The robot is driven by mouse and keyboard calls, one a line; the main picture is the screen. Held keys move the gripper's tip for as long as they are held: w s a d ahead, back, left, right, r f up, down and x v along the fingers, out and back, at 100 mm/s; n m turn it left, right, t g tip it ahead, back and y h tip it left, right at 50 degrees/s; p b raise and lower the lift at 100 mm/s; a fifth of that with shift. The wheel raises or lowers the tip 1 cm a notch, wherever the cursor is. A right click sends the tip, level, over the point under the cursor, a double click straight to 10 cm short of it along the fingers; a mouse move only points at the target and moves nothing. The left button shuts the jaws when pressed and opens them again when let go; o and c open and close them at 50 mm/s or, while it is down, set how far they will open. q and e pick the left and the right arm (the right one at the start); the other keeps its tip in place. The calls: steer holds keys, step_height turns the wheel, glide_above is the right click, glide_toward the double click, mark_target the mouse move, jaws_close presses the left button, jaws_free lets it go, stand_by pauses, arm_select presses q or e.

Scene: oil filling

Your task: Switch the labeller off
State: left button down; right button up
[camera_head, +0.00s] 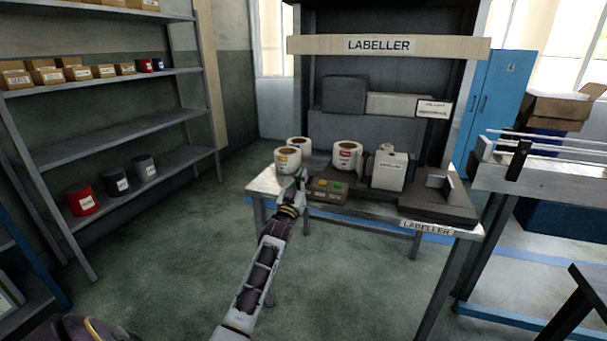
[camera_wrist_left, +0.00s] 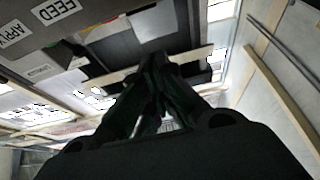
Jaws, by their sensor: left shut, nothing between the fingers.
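The labeller (camera_head: 389,169) is a pale unit with a roll on top, standing on the table under a LABELLER sign. A brown control box (camera_head: 327,190) with yellow and green buttons sits at the table's front left edge. My left gripper (camera_head: 301,178) is shut and empty, just left of the box; I cannot tell whether it touches it. In the left wrist view the gripper (camera_wrist_left: 160,70) has its fingers together, with the box (camera_wrist_left: 95,12) at upper left showing FEED and APPLY labels upside down. I cannot make out an off switch. My right gripper is out of view.
Several label rolls (camera_head: 347,155) stand on the table (camera_head: 463,232), some close behind my left gripper. A dark grey block (camera_head: 437,203) fills the table's right end. Shelves (camera_head: 110,135) with boxes and cans stand at left. The floor between is clear.

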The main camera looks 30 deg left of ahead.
arm_select(q)
steer(key=v, duration=0.7)
steer(key=shift+f+p, duration=0.45)
steer(key=shift+f, duration=0.05)
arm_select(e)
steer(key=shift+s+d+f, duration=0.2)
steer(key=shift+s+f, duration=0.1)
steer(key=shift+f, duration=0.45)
arm_select(q)
steer(key=shift+s, duration=0.15)
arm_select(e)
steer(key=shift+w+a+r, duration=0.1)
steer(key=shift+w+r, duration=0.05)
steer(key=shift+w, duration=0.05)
